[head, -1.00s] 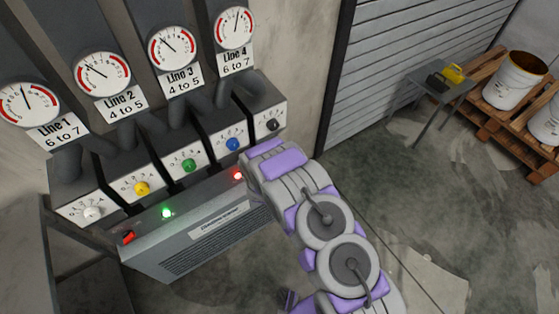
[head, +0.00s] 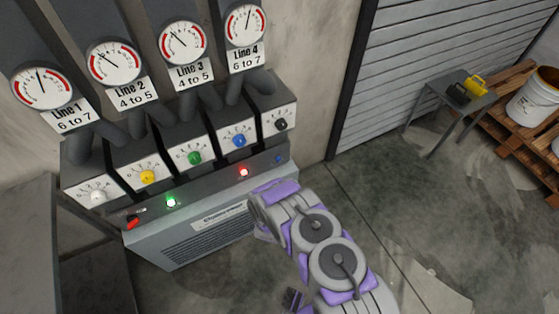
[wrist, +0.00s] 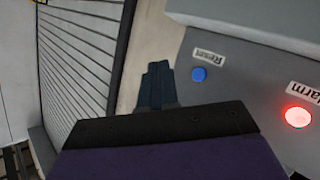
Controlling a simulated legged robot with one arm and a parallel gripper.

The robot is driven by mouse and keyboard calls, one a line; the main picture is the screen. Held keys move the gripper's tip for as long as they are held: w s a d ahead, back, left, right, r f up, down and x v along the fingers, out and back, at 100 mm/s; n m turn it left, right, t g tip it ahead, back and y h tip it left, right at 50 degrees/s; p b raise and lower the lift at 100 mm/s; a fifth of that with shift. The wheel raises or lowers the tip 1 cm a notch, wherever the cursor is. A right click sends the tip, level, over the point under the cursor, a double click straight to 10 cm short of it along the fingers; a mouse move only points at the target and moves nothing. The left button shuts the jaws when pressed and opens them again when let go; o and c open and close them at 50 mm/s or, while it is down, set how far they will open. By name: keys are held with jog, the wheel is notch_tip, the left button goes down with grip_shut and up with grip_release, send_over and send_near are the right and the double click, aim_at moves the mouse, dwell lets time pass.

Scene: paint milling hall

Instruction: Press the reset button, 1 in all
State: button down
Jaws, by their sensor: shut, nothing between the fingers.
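The reset button is a small blue round button (wrist: 199,74) under a label reading "Reset" on the grey panel in the wrist view. It also shows at the right end of the console's front strip in the head view (head: 280,158). My gripper (wrist: 157,70) is shut and empty, its dark fingertips left of the button in the wrist picture. The fingertips appear apart from the button; their depth to the panel is hard to judge. In the head view my arm's end is just below the console strip, and the fingers are hidden.
A lit red alarm lamp (head: 243,171) sits beside the reset button, and a lit green lamp (head: 171,202) and a red switch (head: 133,222) are further left. Coloured knobs and gauges are above. A small table (head: 462,92) stands at the right; the floor between is clear.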

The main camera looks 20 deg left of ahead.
aim_at(278, 159)
jog(key=shift+w, duration=0.1)
jog(key=shift+w+a+b, duration=1.25)
jog(key=shift+w+a, duration=0.15)
jog(key=shift+a, duration=0.3)
jog(key=shift+w+a+b, duration=1.25)
jog(key=shift+w+a, duration=0.1)
jog(key=shift+a, duration=0.3)
jog(key=shift+w+a, duration=0.1)
jog(key=shift+w+a+r, duration=0.15)
jog(key=shift+a, duration=0.05)
jog(key=shift+w+a+b, duration=0.25)
jog(key=shift+a+b, duration=0.05)
jog(key=shift+b, duration=0.1)
dwell(0.5)
jog(key=shift+s+d+p, duration=0.5)
jog(key=shift+s+d, duration=0.05)
jog(key=shift+d, duration=0.1)
